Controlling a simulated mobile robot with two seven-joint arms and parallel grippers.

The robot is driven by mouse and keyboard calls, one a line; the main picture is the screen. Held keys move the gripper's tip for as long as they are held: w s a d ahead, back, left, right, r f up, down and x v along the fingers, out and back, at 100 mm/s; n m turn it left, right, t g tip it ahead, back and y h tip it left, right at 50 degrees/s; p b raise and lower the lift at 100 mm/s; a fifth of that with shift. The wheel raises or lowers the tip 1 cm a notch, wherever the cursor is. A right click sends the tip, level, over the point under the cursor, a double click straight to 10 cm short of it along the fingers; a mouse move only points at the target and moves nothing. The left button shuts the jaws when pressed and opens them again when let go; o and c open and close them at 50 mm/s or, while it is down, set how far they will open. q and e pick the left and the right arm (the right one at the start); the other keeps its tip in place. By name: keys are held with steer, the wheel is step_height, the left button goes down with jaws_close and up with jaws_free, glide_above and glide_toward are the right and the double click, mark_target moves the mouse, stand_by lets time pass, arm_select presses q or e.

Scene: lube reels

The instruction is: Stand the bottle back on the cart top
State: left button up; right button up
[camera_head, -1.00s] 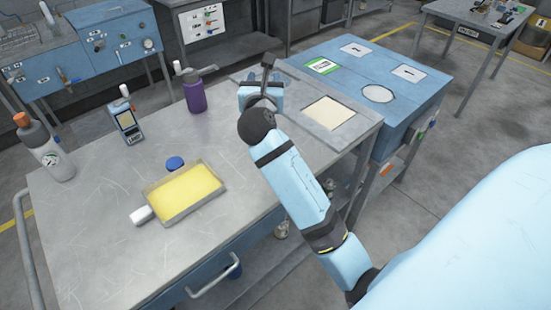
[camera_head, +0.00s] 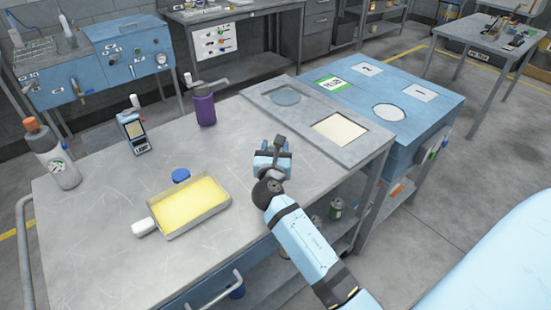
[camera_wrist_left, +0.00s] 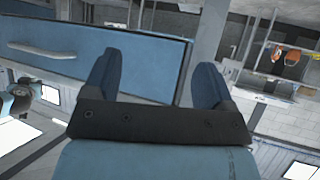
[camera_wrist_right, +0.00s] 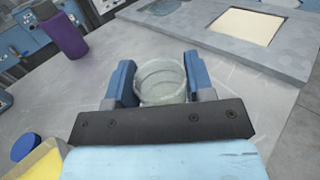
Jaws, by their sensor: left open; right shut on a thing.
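My right gripper (camera_head: 272,158) is over the right part of the grey cart top (camera_head: 110,185). In the right wrist view, the gripper (camera_wrist_right: 160,88) is shut on a clear, round, glass-like bottle (camera_wrist_right: 161,84), with a blue finger on each side. Only its round upper part shows; its lower part is hidden, and I cannot tell whether it touches the cart top. In the head view the gripper hides most of it. My left gripper (camera_wrist_left: 155,88) shows only in the left wrist view, open and empty, in front of a blue panel (camera_wrist_left: 120,60).
A purple pump bottle (camera_head: 205,108), a handheld meter (camera_head: 134,132), an orange-capped bottle (camera_head: 58,160), a blue cap (camera_head: 181,175) and a yellow-filled tray (camera_head: 190,207) stand on the cart. A grey plate (camera_head: 310,112) with recesses lies at the right. Bare cart top surrounds the gripper.

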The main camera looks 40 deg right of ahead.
steer(key=shift+f, duration=1.55)
steer(key=shift+f, duration=0.15)
steer(key=o, duration=1)
steer(key=shift+c, duration=0.2)
steer(key=shift+r, duration=0.2)
